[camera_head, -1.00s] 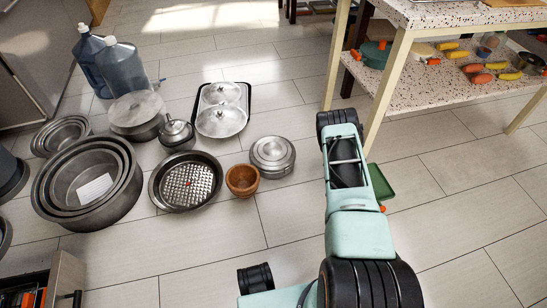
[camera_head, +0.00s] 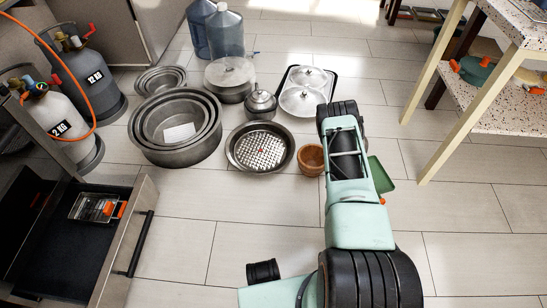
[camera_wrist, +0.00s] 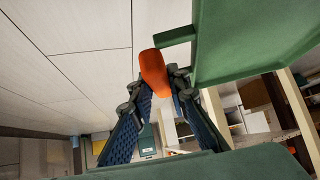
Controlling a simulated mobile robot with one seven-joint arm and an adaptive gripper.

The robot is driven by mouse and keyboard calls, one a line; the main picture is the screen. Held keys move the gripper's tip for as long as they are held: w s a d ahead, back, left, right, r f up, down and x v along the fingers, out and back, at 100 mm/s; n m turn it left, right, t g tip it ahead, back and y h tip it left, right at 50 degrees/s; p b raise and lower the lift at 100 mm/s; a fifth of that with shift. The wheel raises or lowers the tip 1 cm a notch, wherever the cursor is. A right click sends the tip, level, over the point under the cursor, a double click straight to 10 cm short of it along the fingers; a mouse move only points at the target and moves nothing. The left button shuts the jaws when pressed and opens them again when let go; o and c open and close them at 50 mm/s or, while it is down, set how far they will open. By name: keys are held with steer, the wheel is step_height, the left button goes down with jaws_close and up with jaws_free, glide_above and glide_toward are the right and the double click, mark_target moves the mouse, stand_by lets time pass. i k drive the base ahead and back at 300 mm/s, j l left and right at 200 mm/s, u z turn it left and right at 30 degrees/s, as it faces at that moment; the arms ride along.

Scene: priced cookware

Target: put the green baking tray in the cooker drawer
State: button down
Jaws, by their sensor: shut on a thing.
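The green baking tray (camera_head: 380,176) shows in the head view just right of my arm, above the floor and mostly hidden behind the arm. It has an orange grip at its near edge. In the wrist view the green tray (camera_wrist: 250,45) fills the upper right, tilted in the picture. My gripper (camera_wrist: 158,88) is shut on the tray's orange grip. In the head view my arm hides the gripper's fingers. The cooker drawer (camera_head: 128,245) is open at the lower left, far left of my gripper. A small metal rack with orange handles (camera_head: 97,207) lies inside its dark interior.
Pots (camera_head: 175,127), a perforated pan (camera_head: 260,148) and a terracotta pot (camera_head: 311,160) stand on the floor between drawer and arm. Gas cylinders (camera_head: 85,80) stand behind the drawer. A speckled table (camera_head: 500,110) is at the right. Floor before the drawer is clear.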

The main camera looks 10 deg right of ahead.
mark_target(87, 255)
steer(key=j+u, duration=1)
steer(key=i+j+u, duration=0.15)
steer(key=j+u, duration=0.15)
steer(key=u, duration=0.15)
steer(key=i+j+u, duration=0.15)
steer(key=j+u, duration=0.35)
steer(key=i+j+u, duration=0.1)
steer(key=i+u, duration=0.3)
steer(key=i, duration=0.15)
